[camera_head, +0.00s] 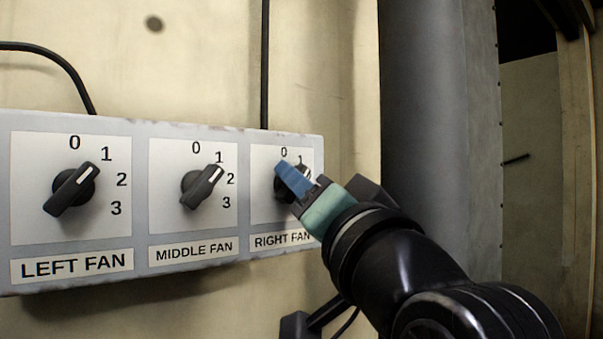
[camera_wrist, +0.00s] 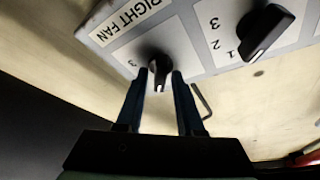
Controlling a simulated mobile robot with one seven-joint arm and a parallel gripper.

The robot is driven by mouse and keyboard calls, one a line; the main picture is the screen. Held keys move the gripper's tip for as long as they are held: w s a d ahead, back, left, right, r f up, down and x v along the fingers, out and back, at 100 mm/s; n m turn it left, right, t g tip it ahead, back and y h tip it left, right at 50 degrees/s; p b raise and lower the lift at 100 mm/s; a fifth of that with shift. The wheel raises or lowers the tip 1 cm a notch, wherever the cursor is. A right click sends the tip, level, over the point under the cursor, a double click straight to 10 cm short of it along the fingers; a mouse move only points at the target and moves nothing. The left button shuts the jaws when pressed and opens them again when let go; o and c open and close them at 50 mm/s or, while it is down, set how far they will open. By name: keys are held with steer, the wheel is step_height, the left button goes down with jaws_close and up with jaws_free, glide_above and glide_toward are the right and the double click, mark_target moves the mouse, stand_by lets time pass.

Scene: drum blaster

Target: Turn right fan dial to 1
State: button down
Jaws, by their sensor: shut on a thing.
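The right fan dial (camera_head: 281,187) is a black knob on the white panel above the RIGHT FAN label (camera_head: 282,240). In the head view my gripper's blue fingers (camera_head: 292,176) cover most of it. The 0 and part of the 1 show above the fingers; the other numbers are hidden. In the wrist view the dial (camera_wrist: 158,70) sits between the two fingertips of my gripper (camera_wrist: 163,76), one on each side. My gripper is shut on the dial. A pale pointer mark shows on the knob, but the exact number it points to is hard to tell.
The middle fan dial (camera_head: 203,186) points up-right, between 1 and 2. The left fan dial (camera_head: 71,189) also points up-right, near 1. All sit on one grey box (camera_head: 141,215) on the wall. A grey metal column (camera_head: 440,120) stands right of the box.

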steer(key=shift+m, duration=0.4)
steer(key=c, duration=0.8)
jaws_free()
steer(key=shift+c, duration=0.2)
steer(key=b+v, duration=0.6)
steer(key=v, duration=0.7)
steer(key=shift+a+r, duration=0.1)
steer(key=s+a+f+n+t+h+b, duration=0.3)
steer(key=a+f+n+t+h+b, duration=0.1)
steer(key=f+t+h+b, duration=0.1)
steer(key=f+t+h, duration=0.1)
steer(key=t+h, duration=0.1)
steer(key=h, duration=0.1)
steer(key=shift+a+f, duration=0.2)
steer(key=shift+a, duration=0.05)
